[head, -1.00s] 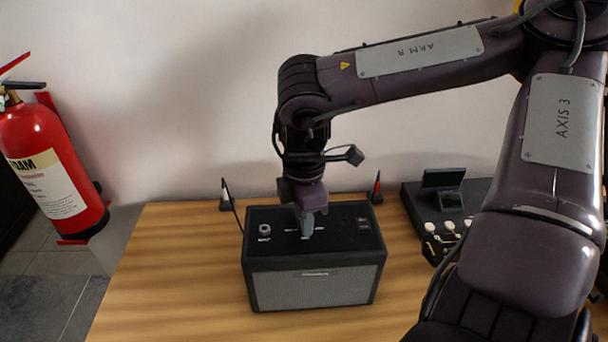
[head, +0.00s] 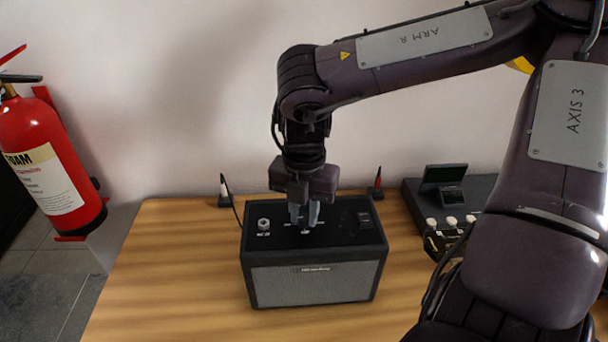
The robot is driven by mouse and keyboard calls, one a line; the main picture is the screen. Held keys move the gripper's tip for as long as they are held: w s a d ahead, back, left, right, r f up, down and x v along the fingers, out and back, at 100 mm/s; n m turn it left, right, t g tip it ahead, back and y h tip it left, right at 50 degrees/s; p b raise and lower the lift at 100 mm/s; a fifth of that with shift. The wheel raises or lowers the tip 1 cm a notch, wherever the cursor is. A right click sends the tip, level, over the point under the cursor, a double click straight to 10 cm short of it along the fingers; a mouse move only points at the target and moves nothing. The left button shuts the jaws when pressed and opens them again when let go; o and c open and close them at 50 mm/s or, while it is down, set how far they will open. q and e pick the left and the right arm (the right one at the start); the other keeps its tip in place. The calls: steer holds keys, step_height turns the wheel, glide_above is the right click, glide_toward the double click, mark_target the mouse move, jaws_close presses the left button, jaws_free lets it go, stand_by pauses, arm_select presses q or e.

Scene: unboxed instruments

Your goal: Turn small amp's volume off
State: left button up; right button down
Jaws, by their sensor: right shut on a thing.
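The small amp (head: 314,284) is a black box with a grey front grille, standing on the wooden table in the head view. Its top panel carries a silver knob (head: 264,224) at the left and a dark switch block (head: 364,220) at the right. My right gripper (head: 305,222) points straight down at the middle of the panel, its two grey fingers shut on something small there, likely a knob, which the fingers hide. My left gripper is out of view.
A pedal unit (head: 452,205) with white knobs and a small screen stands to the right, partly behind my right arm. A fire extinguisher (head: 45,165) hangs at the left. The table's left front is clear.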

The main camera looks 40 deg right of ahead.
mark_target(304, 217)
steer(key=n, duration=0.4)
steer(key=shift+n, duration=0.3)
steer(key=n, duration=0.4)
steer(key=shift+r+n, duration=0.1)
steer(key=shift+n, duration=0.2)
steer(key=n, duration=0.4)
steer(key=shift+w, duration=0.1)
steer(key=shift+n+p, duration=0.35)
steer(key=shift+n, duration=1.95)
steer(key=c, duration=1.2)
jaws_free()
steer(key=shift+c, duration=0.2)
step_height(304, 217, up, 8)
steer(key=shift+f, duration=0.15)
